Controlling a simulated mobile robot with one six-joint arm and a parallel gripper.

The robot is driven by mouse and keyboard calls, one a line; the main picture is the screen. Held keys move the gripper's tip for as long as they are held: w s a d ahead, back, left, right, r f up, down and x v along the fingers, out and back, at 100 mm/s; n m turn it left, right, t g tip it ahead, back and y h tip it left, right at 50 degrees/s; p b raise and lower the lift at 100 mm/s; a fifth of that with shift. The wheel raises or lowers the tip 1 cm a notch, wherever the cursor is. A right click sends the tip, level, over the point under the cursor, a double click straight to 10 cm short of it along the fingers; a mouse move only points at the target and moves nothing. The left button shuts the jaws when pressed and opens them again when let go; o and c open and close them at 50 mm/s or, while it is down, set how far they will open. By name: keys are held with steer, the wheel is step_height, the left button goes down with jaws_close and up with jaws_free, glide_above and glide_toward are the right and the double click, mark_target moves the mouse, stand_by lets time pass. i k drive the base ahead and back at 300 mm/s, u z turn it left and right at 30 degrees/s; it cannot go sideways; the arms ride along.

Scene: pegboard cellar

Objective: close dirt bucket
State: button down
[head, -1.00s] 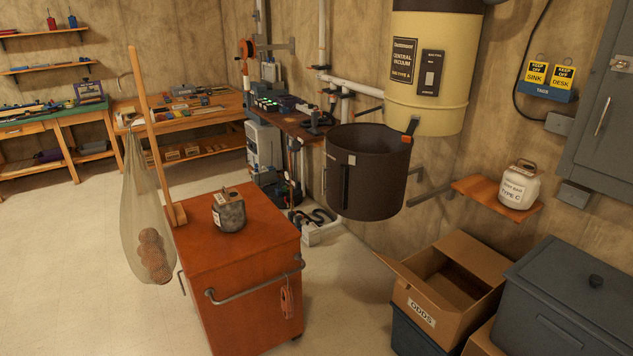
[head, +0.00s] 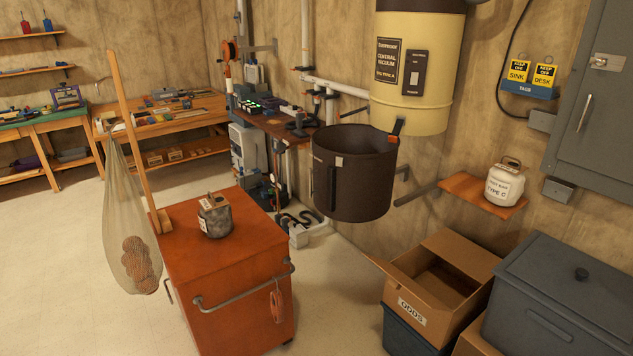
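The dirt bucket (head: 352,190) is dark brown, with an upright handle on its front. It hangs open below the cream central vacuum (head: 418,70), swung out to the left, and its dark inside shows. An orange-and-dark latch piece (head: 395,131) shows at the bucket's right rim, by the bottom of the vacuum body. My gripper is not in the head view, so its state does not show.
An orange-red cart (head: 225,275) with a grey canister (head: 215,216) and a pole with a net bag (head: 132,235) stands front left. A cardboard box (head: 440,285) and a grey bin (head: 565,300) fill the lower right. A shelf holds a white jug (head: 503,184).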

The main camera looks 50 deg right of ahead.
mark_target(354, 165)
steer(key=i, duration=0.9)
steer(key=u, duration=0.05)
